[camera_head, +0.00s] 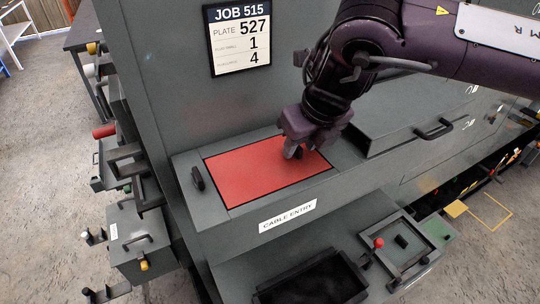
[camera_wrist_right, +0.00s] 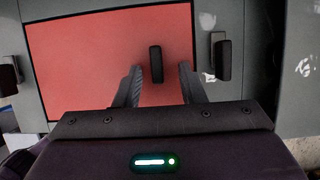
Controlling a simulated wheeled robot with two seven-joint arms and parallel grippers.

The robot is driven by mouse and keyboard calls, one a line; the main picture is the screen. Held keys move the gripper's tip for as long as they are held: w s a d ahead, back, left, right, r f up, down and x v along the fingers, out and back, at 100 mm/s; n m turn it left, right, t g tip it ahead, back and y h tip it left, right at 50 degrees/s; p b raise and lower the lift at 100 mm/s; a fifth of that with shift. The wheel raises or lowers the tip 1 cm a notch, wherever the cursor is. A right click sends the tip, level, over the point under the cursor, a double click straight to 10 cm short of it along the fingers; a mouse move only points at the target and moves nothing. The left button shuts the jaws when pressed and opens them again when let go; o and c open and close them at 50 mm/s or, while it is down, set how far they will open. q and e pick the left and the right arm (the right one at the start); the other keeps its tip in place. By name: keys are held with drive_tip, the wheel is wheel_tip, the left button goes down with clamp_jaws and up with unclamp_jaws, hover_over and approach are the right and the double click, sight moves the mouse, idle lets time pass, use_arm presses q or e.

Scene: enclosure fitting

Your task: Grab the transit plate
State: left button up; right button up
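The red transit plate (camera_head: 250,172) lies flat in the frame of the cable entry ledge, and it fills much of the wrist view (camera_wrist_right: 85,60). A small dark upright handle (camera_wrist_right: 155,64) stands on the plate. My right gripper (camera_head: 294,150) is over the right part of the plate and hides some of it. In the wrist view its two fingers (camera_wrist_right: 161,72) are apart, one on each side of the handle, with red showing between each finger and the handle. My left gripper is not in view.
Dark clamps stand beside the plate, one at its left (camera_head: 198,178) and one in the wrist view (camera_wrist_right: 221,58). A job sign (camera_head: 240,37) is on the wall behind. A black open bin (camera_head: 318,280) and a red-knobbed fixture (camera_head: 400,246) lie below the ledge.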

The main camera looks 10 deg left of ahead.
drive_tip(key=shift+s+a, duration=0.1)
drive_tip(key=shift+c, duration=0.2)
clamp_jaws()
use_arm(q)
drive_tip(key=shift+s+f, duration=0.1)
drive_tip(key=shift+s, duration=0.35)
use_arm(e)
drive_tip(key=shift+r, duration=0.1)
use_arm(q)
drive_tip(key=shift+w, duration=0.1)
